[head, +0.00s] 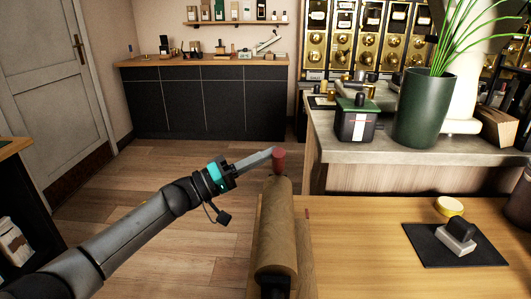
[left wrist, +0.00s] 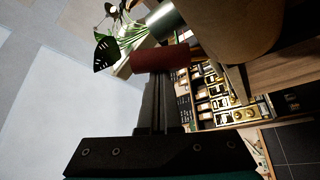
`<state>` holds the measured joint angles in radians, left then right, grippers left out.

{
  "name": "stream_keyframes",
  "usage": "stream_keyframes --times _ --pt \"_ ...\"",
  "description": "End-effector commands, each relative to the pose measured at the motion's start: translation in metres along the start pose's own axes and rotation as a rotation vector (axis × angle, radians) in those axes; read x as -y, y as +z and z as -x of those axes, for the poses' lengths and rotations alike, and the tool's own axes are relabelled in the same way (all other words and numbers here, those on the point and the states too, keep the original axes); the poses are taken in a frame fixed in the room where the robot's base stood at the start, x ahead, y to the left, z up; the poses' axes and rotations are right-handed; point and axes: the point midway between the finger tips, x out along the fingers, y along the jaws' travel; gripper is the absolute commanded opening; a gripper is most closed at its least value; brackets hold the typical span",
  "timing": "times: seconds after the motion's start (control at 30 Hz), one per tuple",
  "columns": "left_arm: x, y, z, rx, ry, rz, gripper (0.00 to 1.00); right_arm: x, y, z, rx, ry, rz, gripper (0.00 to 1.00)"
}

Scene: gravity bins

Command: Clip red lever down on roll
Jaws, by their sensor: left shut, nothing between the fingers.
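The roll (head: 275,230) is a brown paper roll on a holder at the left edge of the wooden counter. The red lever (head: 279,160) stands up at the roll's far end. My left gripper (head: 268,155) is shut and empty, with its fingertips at the lever's left side. In the left wrist view the red lever (left wrist: 160,58) lies across the tips of my shut left gripper (left wrist: 158,80); I cannot tell whether they touch. The brown roll (left wrist: 232,25) shows at the upper right there. My right gripper is in neither view.
A green plant pot (head: 424,110) and a dark canister (head: 356,122) stand on the grey counter behind. The floor left of the roll is clear.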

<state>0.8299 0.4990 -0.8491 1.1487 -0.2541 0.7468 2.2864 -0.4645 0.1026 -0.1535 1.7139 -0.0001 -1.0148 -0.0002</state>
Motion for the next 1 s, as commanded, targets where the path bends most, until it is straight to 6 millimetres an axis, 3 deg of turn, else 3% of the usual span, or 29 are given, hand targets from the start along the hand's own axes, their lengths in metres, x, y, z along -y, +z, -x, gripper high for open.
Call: stream_keyframes --times 0.17,0.4,0.6,1.0 --pt "0.002 0.009 0.005 -0.001 0.068 -0.111 0.00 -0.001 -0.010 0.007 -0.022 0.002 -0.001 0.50" --pt "0.004 0.022 0.012 0.000 0.169 -0.283 0.00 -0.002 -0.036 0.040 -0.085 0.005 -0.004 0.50" --pt "0.003 0.029 0.016 -0.001 0.237 -0.399 0.00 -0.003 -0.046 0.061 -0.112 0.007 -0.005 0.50" --pt "0.005 0.037 0.021 0.002 0.247 -0.419 0.00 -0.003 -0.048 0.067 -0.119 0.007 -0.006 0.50"
